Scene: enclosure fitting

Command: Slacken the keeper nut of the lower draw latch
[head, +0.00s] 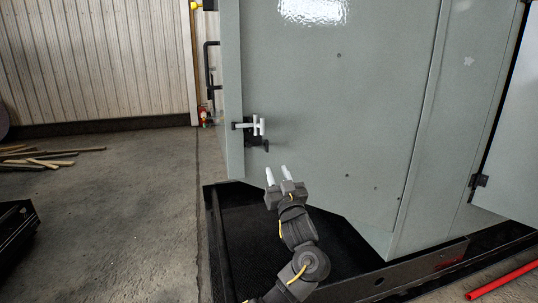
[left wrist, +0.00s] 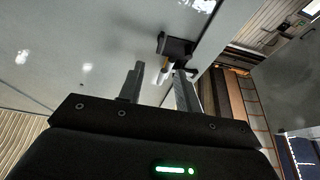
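A draw latch (head: 256,126) with light metal parts and a dark bracket sits at the left edge of the grey-green enclosure (head: 340,110). It also shows in the left wrist view (left wrist: 175,47), just beyond the fingertips and nearer the right finger. Its keeper nut is too small to make out for certain. My left gripper (head: 277,170) is open and empty, below and slightly right of the latch in the head view. Its two fingers are apart in the left wrist view (left wrist: 160,72), with a visible gap to the latch. My right gripper is not in view.
A black plinth (head: 213,240) runs under the enclosure. A hinge (head: 478,181) and an open panel (head: 510,150) are at the right. A red bar (head: 505,280) lies at the lower right. Wood strips (head: 40,158) and a black crate (head: 15,228) are at the left; the floor between is clear.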

